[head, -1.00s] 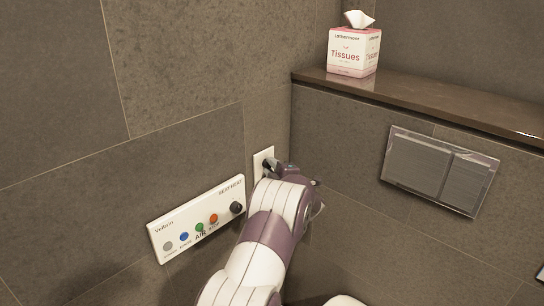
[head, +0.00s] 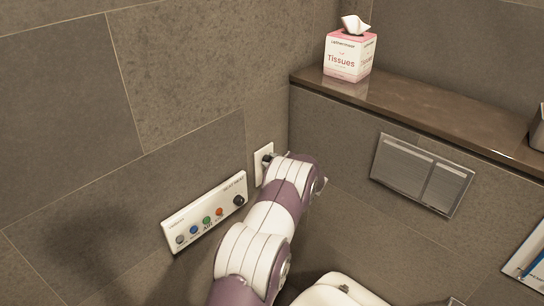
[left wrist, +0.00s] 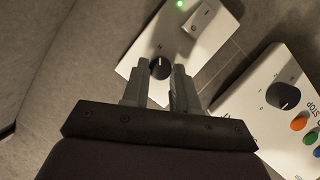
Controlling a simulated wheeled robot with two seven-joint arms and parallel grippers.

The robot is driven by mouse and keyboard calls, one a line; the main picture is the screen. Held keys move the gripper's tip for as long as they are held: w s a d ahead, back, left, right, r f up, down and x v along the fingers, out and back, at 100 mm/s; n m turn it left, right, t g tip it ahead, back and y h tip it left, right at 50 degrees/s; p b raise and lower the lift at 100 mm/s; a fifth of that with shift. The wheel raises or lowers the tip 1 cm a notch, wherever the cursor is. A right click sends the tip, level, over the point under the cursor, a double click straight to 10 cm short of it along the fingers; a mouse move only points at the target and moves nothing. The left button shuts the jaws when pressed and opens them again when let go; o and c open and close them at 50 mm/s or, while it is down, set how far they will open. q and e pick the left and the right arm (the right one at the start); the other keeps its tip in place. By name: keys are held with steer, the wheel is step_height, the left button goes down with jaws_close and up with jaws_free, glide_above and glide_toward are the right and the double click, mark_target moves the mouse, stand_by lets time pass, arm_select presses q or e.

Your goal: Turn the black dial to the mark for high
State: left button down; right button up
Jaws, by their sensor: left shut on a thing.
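The black dial (left wrist: 160,66) sits on a white wall plate (left wrist: 179,41) with a small switch and a lit green light at its far end. In the head view the plate (head: 258,168) is on the left wall near the corner, partly hidden by my arm. My left gripper (left wrist: 161,76) is shut on the dial, one finger on each side of it. In the head view the gripper is mostly hidden behind my own wrist. Faint marks surround the dial, too small to read; I cannot tell where it points. My right gripper is not in view.
A white control panel (head: 181,219) with coloured buttons and another black knob (head: 239,201) is on the wall close by, left of my arm. A tissue box (head: 347,58) stands on the ledge (head: 430,107). A flush plate (head: 420,176) is on the right wall; a white rounded fixture (head: 335,291) is below.

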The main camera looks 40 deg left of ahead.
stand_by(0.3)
arm_select(q)
steer(key=c, duration=0.9)
jaws_free()
steer(key=shift+o, duration=0.2)
steer(key=v, duration=1.2)
steer(key=shift+d+b, duration=0.3)
steer(key=shift+b, duration=0.1)
